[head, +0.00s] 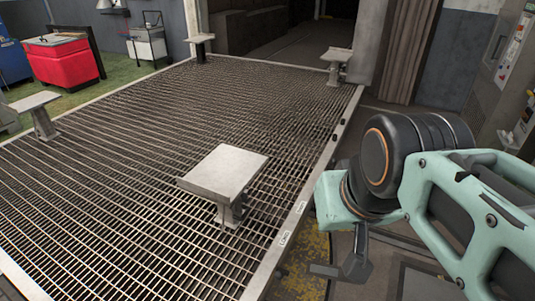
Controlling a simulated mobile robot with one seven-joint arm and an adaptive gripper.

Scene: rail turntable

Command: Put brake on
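The turntable (130,165) is a large metal-grated platform with a pale frame, filling the left and middle of the head view. Small white labels (285,238) with dark lettering, too small to read, sit on its right edge. I cannot make out a brake handle for certain. My gripper (340,270) points down beside the right edge of the turntable, below my green and black arm. Its dark fingers are partly hidden by the wrist, and I cannot tell whether they are open. Nothing is visible in it.
A flat-topped metal pedestal (226,170) stands on the grating near my arm. Others stand at the left (35,101) and at the back. A red bin (63,62) is at the back left. A grey cabinet (497,75) is at the right.

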